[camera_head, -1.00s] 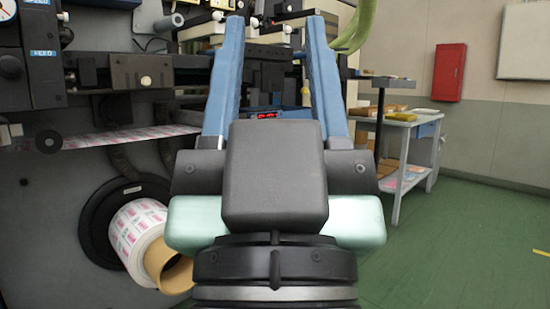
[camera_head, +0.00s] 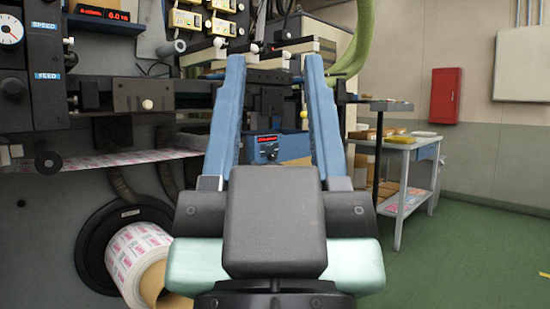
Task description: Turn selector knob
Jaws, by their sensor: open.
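My gripper (camera_head: 275,62) is open and empty, its two long blue fingers pointing away from me and wide apart. Between the fingers, farther back, I see a blue control box (camera_head: 292,146) with a red lit display (camera_head: 267,139). A small dark knob (camera_head: 269,151) sits below that display; its setting is too small to read. At the left edge a dark panel carries a black knob (camera_head: 13,88) under the SPEED dial (camera_head: 11,31), near a FEED label. I cannot tell which knob is the selector knob. My gripper touches neither knob.
The rewinder fills the left, with a printed roll (camera_head: 138,258) low down and a printed web (camera_head: 120,160) above it. A grey table (camera_head: 400,146) with stacked items stands right of my gripper. A red wall box (camera_head: 445,96) is behind. Green floor is clear at right.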

